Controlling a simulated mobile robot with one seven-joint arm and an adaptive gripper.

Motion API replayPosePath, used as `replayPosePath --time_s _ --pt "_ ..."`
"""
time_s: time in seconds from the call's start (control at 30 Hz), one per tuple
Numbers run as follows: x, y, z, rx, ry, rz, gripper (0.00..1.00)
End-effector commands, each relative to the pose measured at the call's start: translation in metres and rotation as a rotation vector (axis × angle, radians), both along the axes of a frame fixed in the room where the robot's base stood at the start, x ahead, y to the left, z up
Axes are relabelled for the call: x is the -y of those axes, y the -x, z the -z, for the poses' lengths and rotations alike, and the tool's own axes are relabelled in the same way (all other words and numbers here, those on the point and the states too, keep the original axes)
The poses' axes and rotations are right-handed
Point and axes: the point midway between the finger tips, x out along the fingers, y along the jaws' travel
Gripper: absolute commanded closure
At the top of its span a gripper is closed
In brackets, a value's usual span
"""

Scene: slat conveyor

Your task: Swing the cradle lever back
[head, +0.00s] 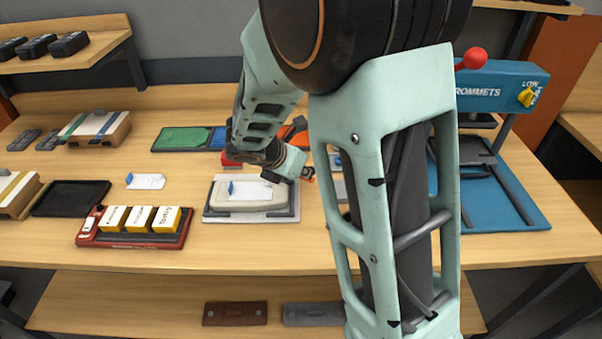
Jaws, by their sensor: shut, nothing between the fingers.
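A low grey cradle (290,214) sits mid-table with a pale, rounded piece (252,203) in it. A small blue part (231,188) stands at the left end of the pale piece. No lever on this cradle can be made out clearly; a red part (230,161) shows just behind it, partly hidden by my arm. My gripper (271,178) is shut and empty, over the back right of the cradle. Its fingertips are small and dark here, and I cannot tell whether they touch anything. A red-knobbed lever (474,59) shows on the blue grommet press (492,88) at the right.
A red tray (128,241) with yellow-and-white boxes stands front left, near a black tray (70,198) and a white card (145,181). A green and blue tray (182,139) and an orange tool (297,128) lie behind. My arm hides the table right of the cradle.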

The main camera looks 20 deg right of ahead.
Motion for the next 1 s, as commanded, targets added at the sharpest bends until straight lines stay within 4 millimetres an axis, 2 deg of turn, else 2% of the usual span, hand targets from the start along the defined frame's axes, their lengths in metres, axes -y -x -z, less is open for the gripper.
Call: replayPosePath --time_s 0.27,0.53,1.0 --pt "0.01 -0.009 0.0 0.001 -0.001 -0.057 1.0" --pt "0.023 -0.017 0.001 0.0 0.0 -0.205 1.0" --pt "0.035 -0.028 0.001 -0.001 0.0 -0.199 1.0"
